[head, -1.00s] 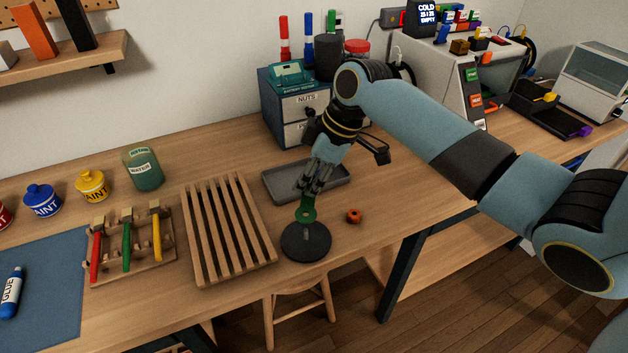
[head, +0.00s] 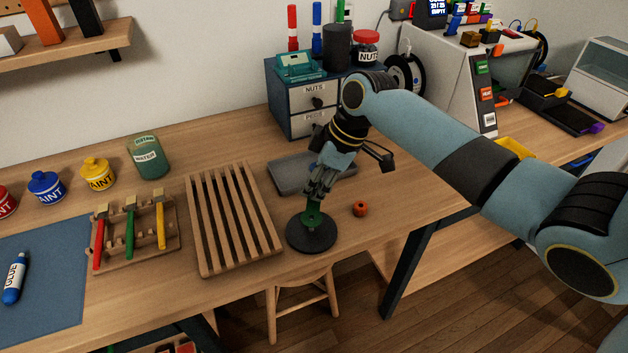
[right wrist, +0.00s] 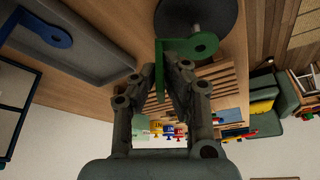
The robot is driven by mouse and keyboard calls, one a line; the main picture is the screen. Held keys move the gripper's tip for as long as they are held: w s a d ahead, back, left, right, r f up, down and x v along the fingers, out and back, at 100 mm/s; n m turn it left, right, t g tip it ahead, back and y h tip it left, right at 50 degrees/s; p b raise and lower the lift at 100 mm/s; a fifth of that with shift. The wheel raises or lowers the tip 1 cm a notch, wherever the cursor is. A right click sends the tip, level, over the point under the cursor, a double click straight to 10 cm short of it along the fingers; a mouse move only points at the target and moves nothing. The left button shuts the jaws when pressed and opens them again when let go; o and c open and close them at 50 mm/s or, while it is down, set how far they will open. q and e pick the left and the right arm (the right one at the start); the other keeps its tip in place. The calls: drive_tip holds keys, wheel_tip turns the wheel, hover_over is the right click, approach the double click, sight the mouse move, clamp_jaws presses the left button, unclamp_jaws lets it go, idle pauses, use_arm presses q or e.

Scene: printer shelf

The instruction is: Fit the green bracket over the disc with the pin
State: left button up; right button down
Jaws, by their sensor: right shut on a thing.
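My right gripper (head: 318,192) is shut on the green bracket (head: 313,219) and points down at the table. In the right wrist view the bracket (right wrist: 188,49) is a flat arm with a round, holed end that sticks out beyond the fingertips (right wrist: 160,75). The dark round disc (head: 311,239) lies on the table near its front edge. The bracket's round end is in front of the disc's upper part in the head view. It overlaps the disc's edge (right wrist: 188,14) in the right wrist view. My left gripper is not in view.
A grey tray (head: 283,180) lies behind the disc; a blue part (right wrist: 44,30) shows there in the right wrist view. An orange nut (head: 360,209) lies right of the disc. A slatted wooden rack (head: 228,225) stands to its left. The table's front edge is close.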

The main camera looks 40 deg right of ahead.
drive_tip(key=shift+r+p, duration=0.1)
drive_tip(key=shift+p, duration=0.25)
idle(0.4)
drive_tip(key=shift+f, duration=0.2)
idle(0.4)
drive_tip(key=shift+f+b, duration=0.35)
drive_tip(key=shift+f, duration=0.2)
drive_tip(key=shift+f, duration=0.15)
drive_tip(key=shift+f+b, duration=0.6)
drive_tip(key=shift+f, duration=0.25)
drive_tip(key=shift+r, duration=0.1)
idle(0.6)
drive_tip(key=c, duration=1.4)
unclamp_jaws()
drive_tip(key=shift+o, duration=0.2)
